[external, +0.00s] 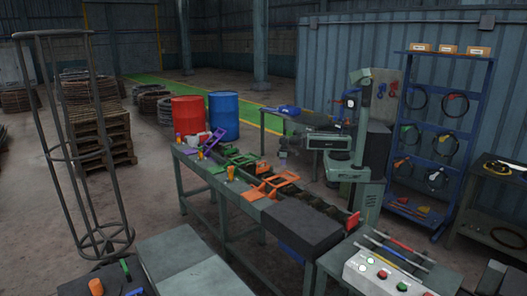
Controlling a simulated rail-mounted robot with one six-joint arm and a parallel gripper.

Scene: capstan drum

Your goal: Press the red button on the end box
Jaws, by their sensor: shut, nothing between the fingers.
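A pale box (372,281) with several round buttons stands on the small table at the lower right. Its red button (382,274) sits on the top face, between a white button (370,261) and a green button (402,286). My gripper (283,155) is shut and empty at the left end of my arm, above the far side of the long bench. It is well apart from the box, up and to the left of it. The fingertips are small and hard to make out.
The long bench (224,192) carries orange, green and purple frames and a dark block (301,232) at its near end. Coloured rods (405,246) lie behind the box. A blue rack (440,140) stands at the right. A tall wire cage (75,150) stands at the left.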

